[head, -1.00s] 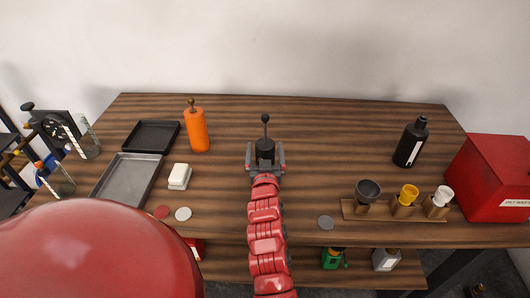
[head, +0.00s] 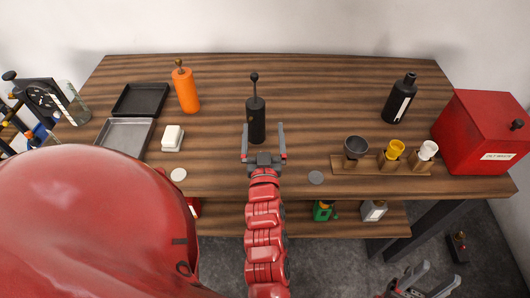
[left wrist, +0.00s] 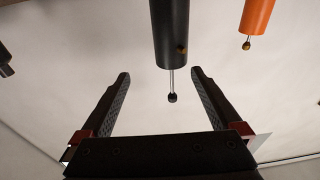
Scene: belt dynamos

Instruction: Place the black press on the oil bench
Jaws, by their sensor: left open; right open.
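The black press (head: 256,122), a dark cylinder with a thin rod and ball knob on top, stands upright on the wooden bench (head: 320,105). My left gripper (head: 264,128) is open and empty at its near side, fingers spread and pointing toward it. In the left wrist view the press (left wrist: 171,35) appears upside down, ahead of and between the open fingers (left wrist: 160,78), touching neither. My right gripper (head: 432,280) is low at the bottom right, off the bench, open and empty.
An orange press (head: 187,92) stands left of the black one, near a black tray (head: 141,99), a grey tray (head: 125,133) and a white block (head: 172,138). On the right are a black bottle (head: 399,98), a cup rack (head: 381,166) and a red box (head: 484,135). The bench's back middle is clear.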

